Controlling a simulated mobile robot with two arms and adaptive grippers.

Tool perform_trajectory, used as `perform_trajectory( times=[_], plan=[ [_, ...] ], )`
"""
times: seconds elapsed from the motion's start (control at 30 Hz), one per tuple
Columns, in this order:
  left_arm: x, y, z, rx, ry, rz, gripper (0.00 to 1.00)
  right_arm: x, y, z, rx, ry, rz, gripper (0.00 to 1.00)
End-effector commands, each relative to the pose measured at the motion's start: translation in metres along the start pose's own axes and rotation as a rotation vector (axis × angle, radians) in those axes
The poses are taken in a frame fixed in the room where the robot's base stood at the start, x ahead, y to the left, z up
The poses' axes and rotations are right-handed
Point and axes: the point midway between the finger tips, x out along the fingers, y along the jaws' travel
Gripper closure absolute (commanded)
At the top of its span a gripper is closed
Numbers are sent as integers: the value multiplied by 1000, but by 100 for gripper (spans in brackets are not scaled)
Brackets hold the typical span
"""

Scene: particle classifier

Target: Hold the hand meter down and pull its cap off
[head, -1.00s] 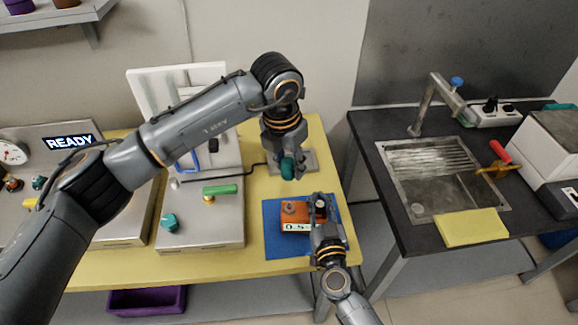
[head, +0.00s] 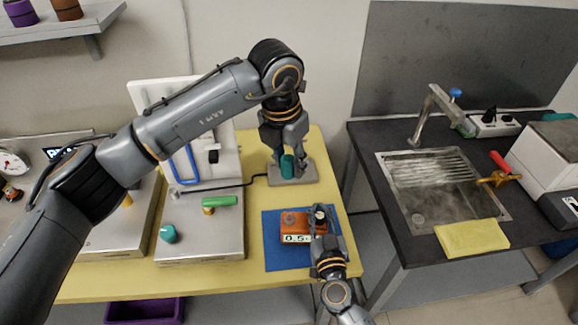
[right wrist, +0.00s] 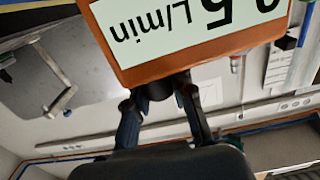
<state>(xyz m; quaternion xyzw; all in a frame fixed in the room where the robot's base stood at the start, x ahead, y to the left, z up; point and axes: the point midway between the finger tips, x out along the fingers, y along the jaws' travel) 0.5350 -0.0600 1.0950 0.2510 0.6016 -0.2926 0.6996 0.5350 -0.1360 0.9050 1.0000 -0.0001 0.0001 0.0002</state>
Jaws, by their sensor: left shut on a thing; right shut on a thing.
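The hand meter (head: 298,236) is an orange box on a blue mat (head: 281,262). Its display faces the front and reads 0.5; the right wrist view shows the meter (right wrist: 135,75) with "L/min". My right gripper (head: 320,222) is at the meter's right end, shut on the meter; in the right wrist view its fingers (right wrist: 163,105) close around a dark part at its edge. My left gripper (head: 288,155) is shut on a teal piece (head: 288,165), apparently the cap. The teal piece is apart from the meter, over a grey plate (head: 305,175) behind the mat.
A metal panel with a green handle (head: 220,201) and a teal knob (head: 168,233) lies left of the mat. A dark cable (head: 225,187) runs to the grey plate. A sink counter (head: 385,222) with a yellow sponge (head: 470,234) is at right, past a gap.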

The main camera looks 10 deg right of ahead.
Motion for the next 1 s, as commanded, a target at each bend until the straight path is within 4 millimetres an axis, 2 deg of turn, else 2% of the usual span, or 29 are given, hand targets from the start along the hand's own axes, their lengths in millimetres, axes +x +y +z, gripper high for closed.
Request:
perform_trajectory(
  times=[0.27, 0.3, 0.43, 0.47, 0.8, 0.87, 1.0],
  plan=[
    [-6, 0, 1, 0, 0, 0, 92, -1, 0, 2, 0, -4, 0, 100],
    [-6, 0, 1, 0, 0, 0, 92, -1, 0, 2, 0, -4, 0, 79],
    [-6, 0, 1, 0, 0, 0, 92, -1, 0, 2, 0, -3, 0, 53],
    [-6, 0, 1, 0, 0, 0, 92, -1, 0, 2, 0, -3, 0, 50],
    [-6, 0, 1, 0, 0, 0, 92, -3, 0, 1, 0, -2, 0, 50],
    [-6, 0, 1, 0, 0, 0, 92, -8, 0, 2, 0, -3, 0, 50],
    [-6, 0, 1, 0, 0, 0, 92, -32, 0, 2, -1, -5, -1, 50]
  ],
)
